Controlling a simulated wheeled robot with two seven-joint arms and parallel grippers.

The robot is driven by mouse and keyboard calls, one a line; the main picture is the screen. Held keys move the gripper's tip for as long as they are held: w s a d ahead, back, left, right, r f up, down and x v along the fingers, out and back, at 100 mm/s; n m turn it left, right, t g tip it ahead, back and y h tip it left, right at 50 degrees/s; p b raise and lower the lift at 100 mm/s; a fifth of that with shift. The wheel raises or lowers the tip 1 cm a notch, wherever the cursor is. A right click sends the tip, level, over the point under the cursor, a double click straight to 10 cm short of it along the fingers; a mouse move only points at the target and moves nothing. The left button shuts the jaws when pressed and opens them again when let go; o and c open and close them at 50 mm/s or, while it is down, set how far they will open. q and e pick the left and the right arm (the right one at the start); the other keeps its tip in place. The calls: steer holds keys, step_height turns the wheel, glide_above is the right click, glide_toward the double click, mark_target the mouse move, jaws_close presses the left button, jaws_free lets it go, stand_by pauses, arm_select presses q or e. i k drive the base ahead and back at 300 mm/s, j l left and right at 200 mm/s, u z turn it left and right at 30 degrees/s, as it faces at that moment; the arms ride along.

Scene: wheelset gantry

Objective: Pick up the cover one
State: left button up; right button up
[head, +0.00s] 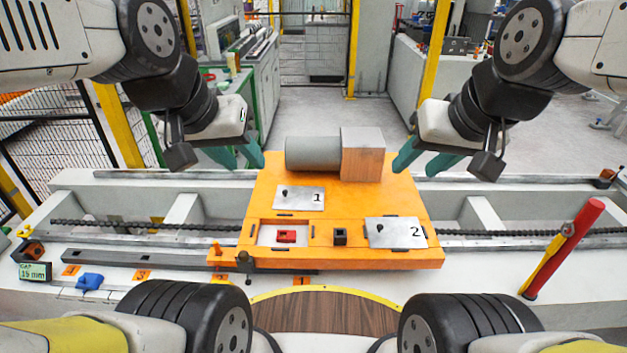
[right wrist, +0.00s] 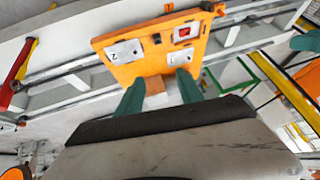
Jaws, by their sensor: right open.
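Cover one is a flat grey metal plate marked 1 (head: 299,199) with a small black knob. It lies on the orange fixture (head: 340,212), behind an opening that shows a red part (head: 286,237). It also shows in the right wrist view (right wrist: 181,58). A second plate, marked 2 (head: 397,233), lies at the fixture's front right. My left gripper (head: 243,164) is open and empty, above and behind cover one to the left. My right gripper (head: 413,167) is open and empty, beyond the fixture's right rear. Its green fingers also show in the right wrist view (right wrist: 160,88).
A grey cylinder (head: 313,153) with a brown-sided block (head: 362,160) stands at the fixture's rear, between the grippers. A black square part (head: 340,236) sits between the opening and plate 2. A red-and-yellow handle (head: 562,248) stands at right. A small display (head: 35,271) lies at left.

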mark_target(310, 198)
steer(key=i+u, duration=0.15)
steer(key=u, duration=0.3)
steer(key=i+u, duration=0.15)
steer(key=u, duration=0.25)
steer(key=i+l+u, duration=0.1)
steer(key=u, duration=0.35)
